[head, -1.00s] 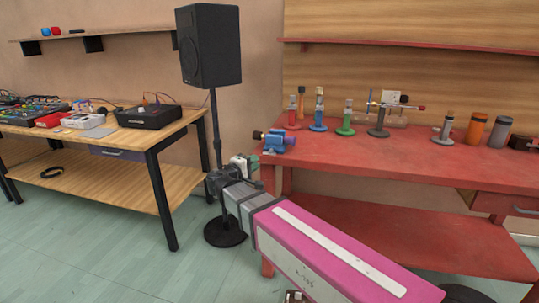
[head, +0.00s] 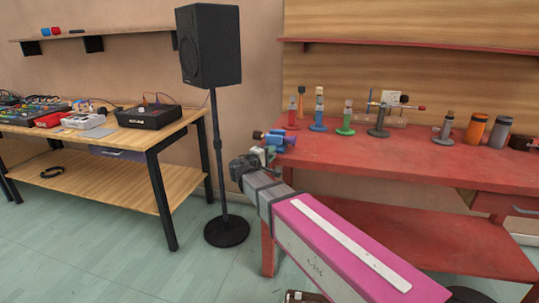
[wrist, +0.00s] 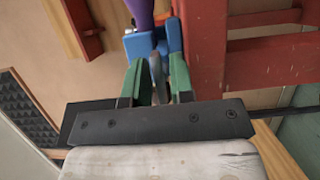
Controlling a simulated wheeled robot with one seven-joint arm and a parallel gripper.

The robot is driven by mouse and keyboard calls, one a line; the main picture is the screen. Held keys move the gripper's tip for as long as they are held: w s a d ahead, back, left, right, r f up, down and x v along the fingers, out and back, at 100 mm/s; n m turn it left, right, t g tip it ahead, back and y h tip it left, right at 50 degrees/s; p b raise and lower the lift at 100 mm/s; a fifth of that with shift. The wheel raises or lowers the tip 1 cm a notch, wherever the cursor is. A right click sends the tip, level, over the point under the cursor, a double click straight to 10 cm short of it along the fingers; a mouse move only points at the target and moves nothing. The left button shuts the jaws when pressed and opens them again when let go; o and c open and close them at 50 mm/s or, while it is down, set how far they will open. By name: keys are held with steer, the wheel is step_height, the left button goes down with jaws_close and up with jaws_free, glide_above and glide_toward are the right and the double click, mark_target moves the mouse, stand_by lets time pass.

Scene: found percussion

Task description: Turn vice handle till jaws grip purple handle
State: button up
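The blue vice (head: 279,140) is on the left front corner of the red bench, and it also shows in the wrist view (wrist: 142,44). The purple handle (wrist: 139,12) stands out at the top of the wrist view, by the vice's blue jaws; its grip there is not clear. My gripper (wrist: 160,88) has its two green fingers apart, one either side of the grey vice handle (wrist: 157,72). A narrow gap seems to remain between handle and fingers. In the head view my gripper (head: 262,152) is right at the vice, partly hidden by my wrist.
The red bench (head: 400,160) carries several upright tools behind and right of the vice. A black speaker on a stand (head: 214,150) is left of my arm. A wooden table (head: 120,140) with electronics is farther left.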

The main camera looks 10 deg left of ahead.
jaws_close()
steer(key=m+g+y, duration=0.1)
steer(key=m, duration=0.4)
steer(key=shift+m+g+y, duration=0.3)
steer(key=shift+g+y, duration=0.1)
steer(key=m+y, duration=0.1)
steer(key=m, duration=0.1)
steer(key=shift+m+y, duration=0.3)
steer(key=shift+m+g+y, duration=0.4)
steer(key=shift+m+y, duration=0.4)
steer(key=shift+m, duration=0.4)
jaws_free()
